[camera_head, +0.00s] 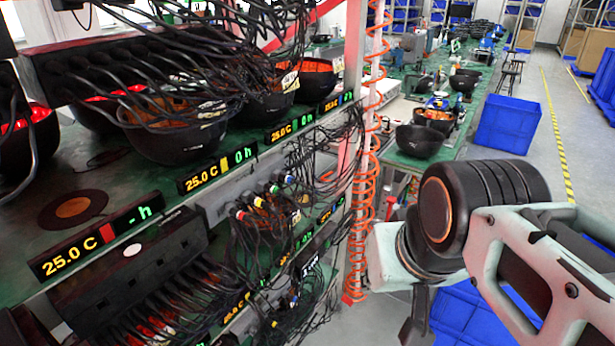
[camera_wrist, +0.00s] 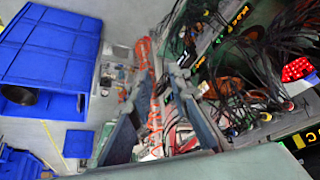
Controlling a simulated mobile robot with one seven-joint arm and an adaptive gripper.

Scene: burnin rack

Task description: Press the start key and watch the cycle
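The burn-in rack on the left in the head view carries a row of black displays. The nearest display (camera_head: 97,237) reads 25.0 C and "- h" with a red patch. The second display (camera_head: 218,168) reads 25.0 C and 0 h with a yellow patch. The third display (camera_head: 290,124) also reads 25.0 C and 0 h. A small pale round spot (camera_head: 131,250) sits on a black box below the nearest display; I cannot tell whether it is the start key. My gripper (camera_wrist: 160,85) shows two spread, empty fingers in the wrist view, apart from the rack. Its tips are not clear in the head view.
Black bowls (camera_head: 180,130) stand on the rack shelf. Dense black cables (camera_head: 265,235) and a coiled orange hose (camera_head: 362,190) hang along the rack. A blue crate (camera_head: 507,124) stands in the aisle, and more blue crates lie below my arm.

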